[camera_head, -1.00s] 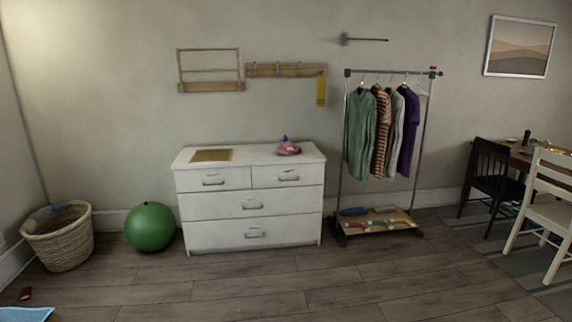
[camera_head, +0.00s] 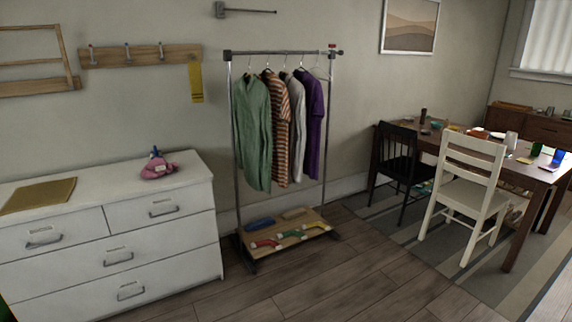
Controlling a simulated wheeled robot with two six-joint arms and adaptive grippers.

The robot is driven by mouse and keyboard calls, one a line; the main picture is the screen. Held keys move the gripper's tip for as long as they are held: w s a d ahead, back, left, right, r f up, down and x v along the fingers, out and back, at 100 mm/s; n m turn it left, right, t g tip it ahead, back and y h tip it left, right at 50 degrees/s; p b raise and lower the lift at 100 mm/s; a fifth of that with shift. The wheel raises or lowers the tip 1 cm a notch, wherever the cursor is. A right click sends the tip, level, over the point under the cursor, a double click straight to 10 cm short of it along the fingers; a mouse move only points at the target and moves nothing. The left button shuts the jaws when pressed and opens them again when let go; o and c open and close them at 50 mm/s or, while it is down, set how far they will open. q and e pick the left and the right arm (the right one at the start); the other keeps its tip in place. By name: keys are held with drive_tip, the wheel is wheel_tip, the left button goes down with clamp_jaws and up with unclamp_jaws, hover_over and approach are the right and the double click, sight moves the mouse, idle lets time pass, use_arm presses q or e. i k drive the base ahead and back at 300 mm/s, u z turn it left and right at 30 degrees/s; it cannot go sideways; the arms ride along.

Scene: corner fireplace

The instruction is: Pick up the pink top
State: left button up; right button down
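A small pink item (camera_head: 158,167), which looks like the folded or crumpled pink top, lies on the white dresser (camera_head: 110,189) near its right end. A small dark blue thing (camera_head: 155,152) shows at its top; I cannot tell what it is. Neither of my grippers is in view.
A clothes rack (camera_head: 234,150) with several hanging garments stands right of the dresser, with shoes on its low shelf (camera_head: 318,236). A yellow mat (camera_head: 38,195) lies on the dresser's left. A white chair (camera_head: 465,190), a black chair (camera_head: 398,165) and a table (camera_head: 540,172) stand at right. Floor in front is clear.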

sight(157, 167)
drive_tip(key=u, duration=0.05)
drive_tip(key=i, duration=2.6)
drive_tip(key=u, duration=1.05)
drive_tip(key=i, duration=1.3)
drive_tip(key=u, duration=0.45)
